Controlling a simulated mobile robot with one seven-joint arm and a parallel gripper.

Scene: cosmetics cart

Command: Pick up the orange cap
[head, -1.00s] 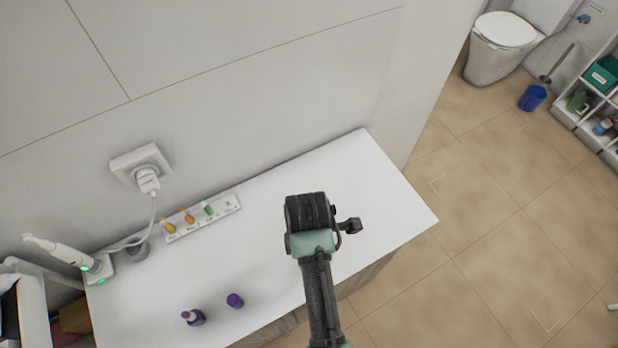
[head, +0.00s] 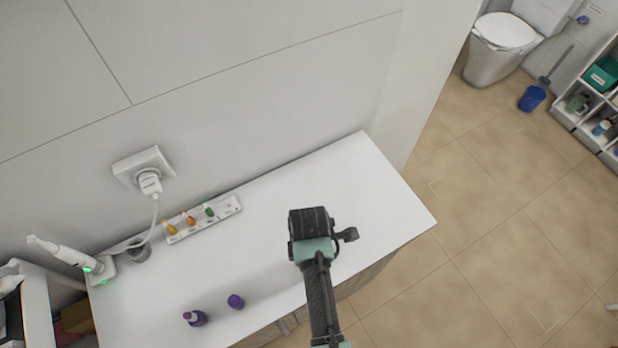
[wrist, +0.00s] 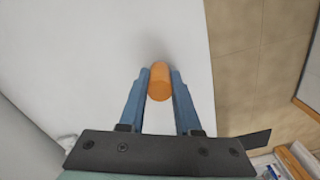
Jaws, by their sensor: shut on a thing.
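The orange cap (wrist: 160,82) shows in the wrist view as a small orange cylinder between the two blue fingers of my gripper (wrist: 160,88). The fingers are shut on it, one on each side. The white counter top lies beyond it; I cannot tell whether the cap touches it. In the head view my gripper (head: 312,222) is over the right part of the white counter, seen from above, and my arm hides its fingers and the cap.
On the white counter (head: 350,180), a purple bottle (head: 197,318) and a purple cap (head: 236,301) stand at the front left. A white holder strip (head: 232,206) with small coloured items lies at the back. An electric toothbrush (head: 62,252) stands at the left. The counter's right part is clear.

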